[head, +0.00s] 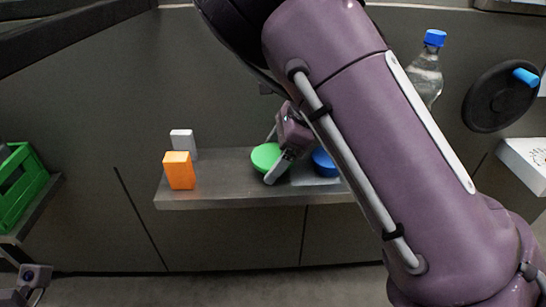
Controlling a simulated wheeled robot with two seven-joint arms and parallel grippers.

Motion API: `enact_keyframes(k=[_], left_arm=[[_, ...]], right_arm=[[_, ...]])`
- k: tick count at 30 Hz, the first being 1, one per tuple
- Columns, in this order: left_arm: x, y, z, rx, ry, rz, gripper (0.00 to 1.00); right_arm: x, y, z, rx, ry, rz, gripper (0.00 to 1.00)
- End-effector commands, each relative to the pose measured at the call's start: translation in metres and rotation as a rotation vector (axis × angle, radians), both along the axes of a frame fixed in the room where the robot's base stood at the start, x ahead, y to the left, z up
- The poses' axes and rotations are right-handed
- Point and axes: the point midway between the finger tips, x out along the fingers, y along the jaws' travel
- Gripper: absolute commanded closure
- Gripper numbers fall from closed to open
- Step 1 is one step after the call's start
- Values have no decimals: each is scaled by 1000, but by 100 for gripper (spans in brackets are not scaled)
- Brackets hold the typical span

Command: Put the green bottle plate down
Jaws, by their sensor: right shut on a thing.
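The green bottle plate (264,155) is a round green disc at the middle of the grey shelf. My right gripper (276,168) reaches down to it from the upper right and is shut on its right side. The plate is at or just above the shelf top; I cannot tell if it touches. Part of its right edge is hidden by the finger. My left gripper (30,284) shows only partly in the lower left corner, far from the plate, and its fingers are unclear.
The shelf (230,201) also holds an orange block (179,171), a grey-white block (183,141) and a blue disc (324,163), partly behind my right arm. A clear bottle (427,75) with a blue cap stands at the upper right. A green crate (22,185) is at the left.

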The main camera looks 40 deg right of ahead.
Motion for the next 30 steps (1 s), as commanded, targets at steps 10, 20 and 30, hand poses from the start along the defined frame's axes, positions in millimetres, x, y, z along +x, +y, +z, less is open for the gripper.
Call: enact_keyframes(k=[10,20,30], left_arm=[[0,0,0,0,1,0,100],[0,0,3,-1,1,0,100],[4,0,15,1,58,1,100]], right_arm=[[0,0,-2,0,0,0,0],[-1,-2,6,0,-1,0,0],[-17,-28,62,2,-2,1,0]])
